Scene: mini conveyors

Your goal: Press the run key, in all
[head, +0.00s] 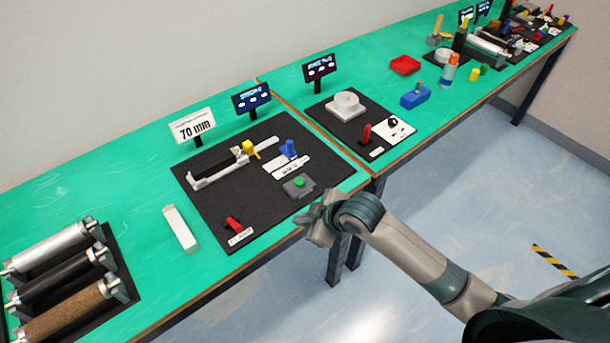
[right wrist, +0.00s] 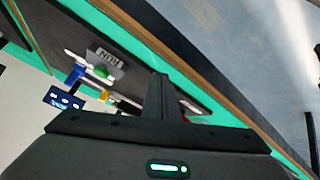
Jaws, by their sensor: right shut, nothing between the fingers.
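The run key is a green button (head: 299,182) on a small grey box, near the front right of a black mat (head: 215,217). In the right wrist view the green button (right wrist: 101,72) shows beside a label reading RUN (right wrist: 108,57). My right gripper (head: 313,217) is shut and empty at the table's front edge, a little nearer me than the button and apart from it. Its closed fingers (right wrist: 158,84) also show in the right wrist view. My left gripper is not in view.
On the mat are a mini conveyor (head: 222,164), a blue knob (head: 288,148) and a red lever (head: 234,224). Behind stand a 70 mm sign (head: 193,126) and a display (head: 251,98). Rollers (head: 58,275) lie at left; a second mat (head: 337,120) is at right.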

